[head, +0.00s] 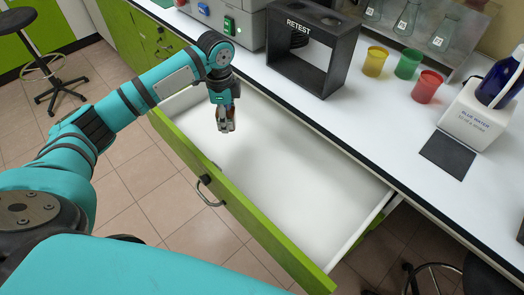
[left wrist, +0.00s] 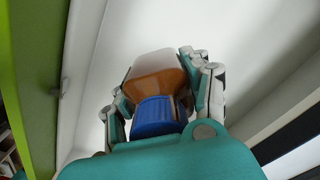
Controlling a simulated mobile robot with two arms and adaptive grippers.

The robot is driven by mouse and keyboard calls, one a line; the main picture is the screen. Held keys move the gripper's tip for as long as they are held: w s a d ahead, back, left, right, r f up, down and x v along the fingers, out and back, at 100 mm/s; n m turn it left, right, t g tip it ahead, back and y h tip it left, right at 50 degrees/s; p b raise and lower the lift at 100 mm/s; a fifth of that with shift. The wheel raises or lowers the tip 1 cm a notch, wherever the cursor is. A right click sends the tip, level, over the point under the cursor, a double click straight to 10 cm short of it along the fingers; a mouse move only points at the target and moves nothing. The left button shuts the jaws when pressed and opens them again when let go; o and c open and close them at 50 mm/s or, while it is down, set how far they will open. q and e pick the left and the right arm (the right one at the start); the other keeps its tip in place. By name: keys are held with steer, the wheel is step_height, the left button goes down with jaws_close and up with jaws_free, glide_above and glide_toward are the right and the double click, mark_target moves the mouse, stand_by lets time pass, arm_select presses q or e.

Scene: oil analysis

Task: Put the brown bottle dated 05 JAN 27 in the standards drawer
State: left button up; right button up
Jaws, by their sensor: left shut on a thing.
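My left gripper (head: 226,126) hangs down over the open drawer (head: 290,175), near its left end. In the left wrist view its fingers are shut on a brown bottle (left wrist: 160,84) with a blue cap (left wrist: 157,117) and a pale part beyond the brown. The bottle's date is not readable. In the head view the bottle is mostly hidden by the gripper. The drawer has a green front and a white inside that looks empty where it shows. I cannot tell whether the bottle touches the drawer floor. My right gripper is not in view.
On the white counter (head: 390,125) behind the drawer stand a dark RETEST rack (head: 315,50), yellow (head: 375,61), green (head: 408,64) and red (head: 427,87) cups, and a BLUE WATER holder (head: 474,116) with a blue bottle (head: 497,80). A stool (head: 50,63) stands far left.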

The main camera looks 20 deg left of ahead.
mark_target(230, 146)
arm_select(q)
step_height(230, 146, down, 9)
steer(key=shift+f, duration=0.15)
stand_by(0.4)
steer(key=o, duration=1.4)
steer(key=shift+f, duration=0.1)
step_height(230, 146, up, 12)
steer(key=shift+r, duration=0.15)
steer(key=shift+p, duration=0.3)
